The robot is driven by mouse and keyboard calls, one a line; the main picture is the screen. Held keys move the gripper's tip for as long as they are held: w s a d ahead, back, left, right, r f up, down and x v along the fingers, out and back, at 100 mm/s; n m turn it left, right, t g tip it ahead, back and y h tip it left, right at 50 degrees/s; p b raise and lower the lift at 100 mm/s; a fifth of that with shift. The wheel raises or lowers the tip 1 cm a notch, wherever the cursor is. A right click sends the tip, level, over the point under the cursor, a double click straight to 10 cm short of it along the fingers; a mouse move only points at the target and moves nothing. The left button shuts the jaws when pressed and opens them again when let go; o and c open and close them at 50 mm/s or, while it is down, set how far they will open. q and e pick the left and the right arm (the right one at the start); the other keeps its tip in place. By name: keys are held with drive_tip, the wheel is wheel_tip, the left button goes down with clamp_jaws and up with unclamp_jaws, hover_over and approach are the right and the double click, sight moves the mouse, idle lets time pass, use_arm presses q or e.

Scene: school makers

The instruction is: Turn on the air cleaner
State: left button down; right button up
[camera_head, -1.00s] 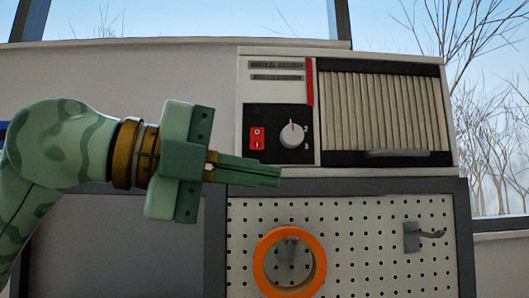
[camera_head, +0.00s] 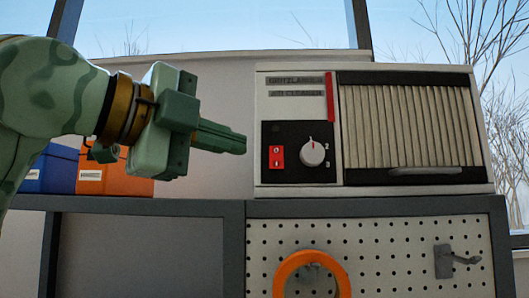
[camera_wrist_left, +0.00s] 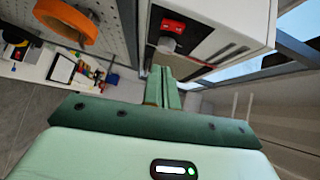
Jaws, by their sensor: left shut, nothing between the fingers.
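The air cleaner (camera_head: 360,185) is a white box with a pleated filter grille on its right side and a black control panel on its left. The panel has a red rocker switch (camera_head: 277,156) and a white round dial (camera_head: 313,154) with its red mark pointing up. My left gripper (camera_head: 244,145) is shut and empty, its fingertips just left of the panel, near the switch's height. In the left wrist view the fingers (camera_wrist_left: 161,72) point toward the air cleaner (camera_wrist_left: 225,30), with the red switch (camera_wrist_left: 173,26) and dial (camera_wrist_left: 166,45) beyond the tips. My right gripper is not in view.
The air cleaner stands on a grey-framed shelf (camera_head: 150,207) above a white pegboard (camera_head: 400,270). An orange tape roll (camera_head: 283,275) and a grey hook (camera_head: 443,262) hang there. Orange (camera_head: 125,184) and blue (camera_head: 52,172) boxes sit behind my left arm.

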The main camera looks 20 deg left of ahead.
sight(283, 165)
use_arm(q)
drive_tip(key=p+x, duration=0.1)
drive_tip(key=x, duration=0.2)
drive_tip(key=a+p+x, duration=0.1)
drive_tip(key=p+x, duration=0.1)
drive_tip(key=w+p+x, duration=0.1)
drive_tip(key=p+x, duration=0.1)
drive_tip(key=x, duration=0.1)
drive_tip(key=shift+w+a, duration=0.25)
drive_tip(key=shift+w+a+f, duration=0.1)
drive_tip(key=shift+w+a, duration=0.2)
drive_tip(key=shift+w, duration=0.15)
drive_tip(key=shift+d, duration=0.15)
